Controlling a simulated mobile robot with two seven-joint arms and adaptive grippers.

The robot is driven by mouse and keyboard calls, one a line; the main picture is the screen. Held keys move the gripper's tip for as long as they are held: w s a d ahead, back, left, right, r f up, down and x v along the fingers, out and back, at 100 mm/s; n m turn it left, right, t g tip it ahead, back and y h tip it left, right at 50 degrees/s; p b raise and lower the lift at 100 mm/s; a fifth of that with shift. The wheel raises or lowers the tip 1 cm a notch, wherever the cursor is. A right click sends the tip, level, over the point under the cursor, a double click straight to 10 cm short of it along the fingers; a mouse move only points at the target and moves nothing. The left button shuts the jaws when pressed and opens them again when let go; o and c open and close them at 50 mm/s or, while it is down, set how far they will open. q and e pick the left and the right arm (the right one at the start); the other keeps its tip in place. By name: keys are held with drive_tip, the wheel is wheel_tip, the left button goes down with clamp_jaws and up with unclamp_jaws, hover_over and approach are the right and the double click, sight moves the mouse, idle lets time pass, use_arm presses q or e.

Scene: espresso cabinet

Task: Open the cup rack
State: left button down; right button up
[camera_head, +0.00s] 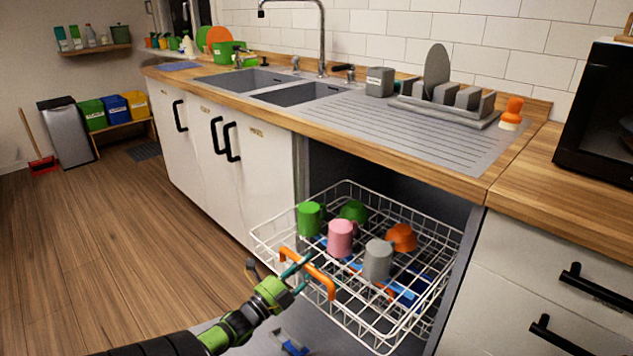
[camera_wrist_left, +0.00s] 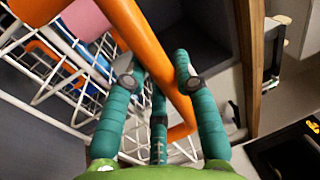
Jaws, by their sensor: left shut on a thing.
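The cup rack (camera_head: 452,240) is a white wire basket, pulled out of the open bay under the counter. Several upside-down cups stand in it, among them a pink cup (camera_head: 341,238), a grey cup (camera_head: 378,260) and an orange cup (camera_head: 402,237). An orange handle (camera_head: 320,277) is on the rack's front; it also crosses the left wrist view (camera_wrist_left: 150,45). My left gripper (camera_head: 299,267), with teal fingers, is shut on this handle; the fingers sit around the bar in the left wrist view (camera_wrist_left: 156,75). My right gripper is not in view.
White cabinet doors (camera_head: 250,180) with black handles stand left of the bay, drawers (camera_head: 540,270) right of it. The wooden counter (camera_head: 345,142) with sink and drainer runs above. The wooden floor (camera_head: 110,240) at left is clear.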

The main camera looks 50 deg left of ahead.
use_arm(q)
drive_tip(key=shift+r+p+v, duration=0.2)
drive_tip(key=shift+p+v, duration=0.2)
drive_tip(key=shift+v, duration=0.55)
drive_tip(key=shift+r+p+v, duration=0.15)
drive_tip(key=shift+p+v, duration=0.25)
drive_tip(key=shift+v, duration=0.55)
drive_tip(key=shift+r+p+v, duration=0.2)
drive_tip(key=shift+p+v, duration=0.2)
drive_tip(key=shift+v, duration=0.55)
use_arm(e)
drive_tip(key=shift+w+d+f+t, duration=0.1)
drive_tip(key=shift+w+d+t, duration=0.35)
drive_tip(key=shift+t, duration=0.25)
use_arm(q)
drive_tip(key=shift+s+f, duration=0.1)
drive_tip(key=c, duration=0.9)
unclamp_jaws()
drive_tip(key=shift+c, duration=0.2)
drive_tip(key=v, duration=1.2)
drive_tip(key=shift+d, duration=0.1)
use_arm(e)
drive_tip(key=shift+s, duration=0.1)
